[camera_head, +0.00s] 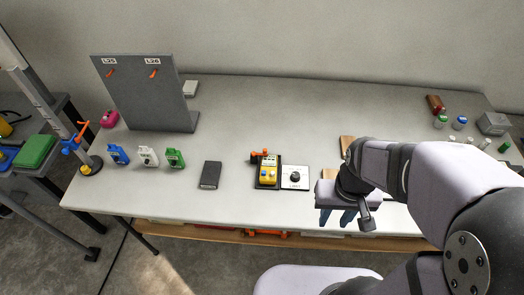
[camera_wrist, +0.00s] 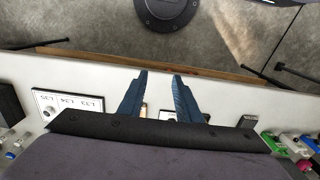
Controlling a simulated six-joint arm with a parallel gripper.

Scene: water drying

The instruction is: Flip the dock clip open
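A black dock (camera_head: 257,183) holds a yellow device (camera_head: 268,174) near the middle of the table in the head view. An orange clip (camera_head: 260,153) shows at the dock's far edge; it is too small to tell whether it is open or closed. My gripper (camera_head: 336,222) is to the right of the dock, near the table's front edge, apart from it. In the wrist view its two blue fingers (camera_wrist: 160,75) are spread with nothing between them. The clip cannot be made out in the wrist view.
A dial plate (camera_head: 295,178) sits right of the dock. A dark flat box (camera_head: 210,175) and blue, white and green devices (camera_head: 175,159) stand to the left, before a grey panel (camera_head: 140,92) with orange hooks. Small bottles and a grey box (camera_head: 494,123) stand at far right.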

